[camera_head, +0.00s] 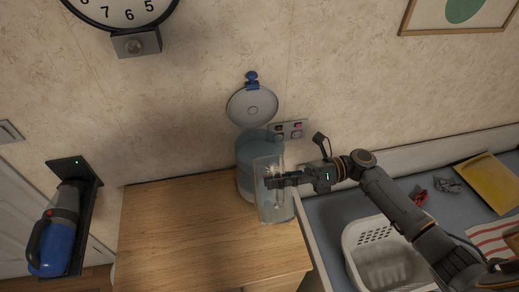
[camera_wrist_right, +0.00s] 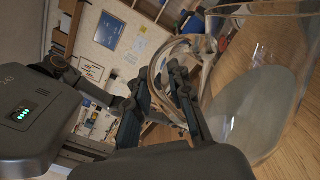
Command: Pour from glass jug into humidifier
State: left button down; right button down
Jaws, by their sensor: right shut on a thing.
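The clear glass jug (camera_head: 266,208) is in front of the humidifier, overlapping its right part in the head view, and looks roughly upright. My right gripper (camera_head: 272,182) is shut on the jug's handle. In the right wrist view, the fingers (camera_wrist_right: 180,80) close around the handle, and the jug (camera_wrist_right: 290,120) fills the right side with a pale grey area, perhaps liquid, inside. The humidifier (camera_head: 248,153) has a bluish translucent body at the wooden top's back right corner. Its round lid (camera_head: 252,107) is raised open against the wall. My left gripper is not visible.
The wooden cabinet top (camera_head: 180,235) is mostly clear. A wall outlet (camera_head: 290,129) is right of the humidifier. A white basket (camera_head: 358,262) and a yellow tray (camera_head: 488,182) are on the lower surface at right. A blue handheld vacuum (camera_head: 55,235) hangs at left.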

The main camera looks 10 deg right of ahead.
aim_at(267, 221)
jog(key=shift+s+f+n+b, duration=0.3)
jog(key=shift+s+f+n, duration=0.2)
jog(key=shift+s, duration=0.05)
jog(key=s+f+n+b, duration=0.1)
jog(key=f+n+b, duration=0.1)
jog(key=f+b, duration=0.1)
jog(key=s+f+n+b, duration=0.1)
jog(key=f+n+b, duration=0.2)
jog(key=b, duration=0.1)
jog(key=s+f+n+b, duration=0.1)
jog(key=f+n+b, duration=0.2)
jog(key=f+b, duration=0.1)
jog(key=shift+s+f, duration=0.1)
